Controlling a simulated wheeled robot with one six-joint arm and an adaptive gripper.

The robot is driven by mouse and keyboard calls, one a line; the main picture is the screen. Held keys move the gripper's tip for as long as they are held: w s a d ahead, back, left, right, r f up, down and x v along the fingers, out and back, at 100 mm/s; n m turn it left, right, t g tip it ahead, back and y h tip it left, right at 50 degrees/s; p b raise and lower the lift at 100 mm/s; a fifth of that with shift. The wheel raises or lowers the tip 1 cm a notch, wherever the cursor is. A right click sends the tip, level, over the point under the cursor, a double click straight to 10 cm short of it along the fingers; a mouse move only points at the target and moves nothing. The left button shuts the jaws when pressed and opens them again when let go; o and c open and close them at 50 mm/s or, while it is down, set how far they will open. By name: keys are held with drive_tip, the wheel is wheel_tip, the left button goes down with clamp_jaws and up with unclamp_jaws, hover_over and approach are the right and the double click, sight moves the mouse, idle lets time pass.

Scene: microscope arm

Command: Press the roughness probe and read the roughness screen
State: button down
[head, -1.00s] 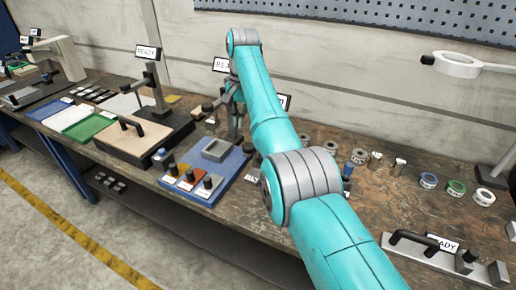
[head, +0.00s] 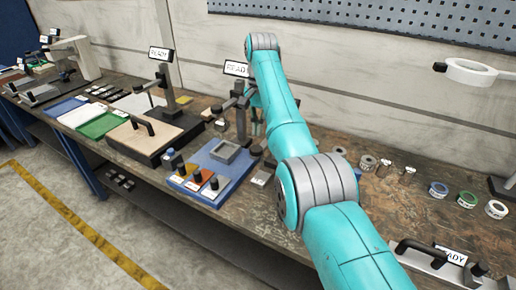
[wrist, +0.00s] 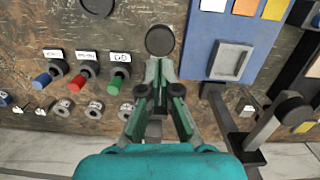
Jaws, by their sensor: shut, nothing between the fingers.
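My gripper (wrist: 163,75) shows in the wrist view, with its green fingers together and nothing between them. A dark round disc (wrist: 160,40) lies just beyond the fingertips; I cannot tell whether they touch it. A black stand with a round-topped post (wrist: 290,108) is to the right of the gripper. In the head view a stand (head: 240,115) with a lit screen (head: 237,68) is just left of my forearm; the screen's text is too small to read surely. Which part is the roughness probe is unclear. In the head view my gripper is mostly hidden behind the arm.
A blue tray (wrist: 222,20) with a grey square recess is at the upper right of the wrist view. Blue, red and green capped pieces (wrist: 78,80) and several rings are on the left. Another stand has a READY screen (head: 158,53). A white ring lamp (head: 470,72) is at the right.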

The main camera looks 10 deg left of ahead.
sight(257, 147)
drive_tip(key=shift+s+f, duration=0.2)
drive_tip(key=shift+f, duration=1.9)
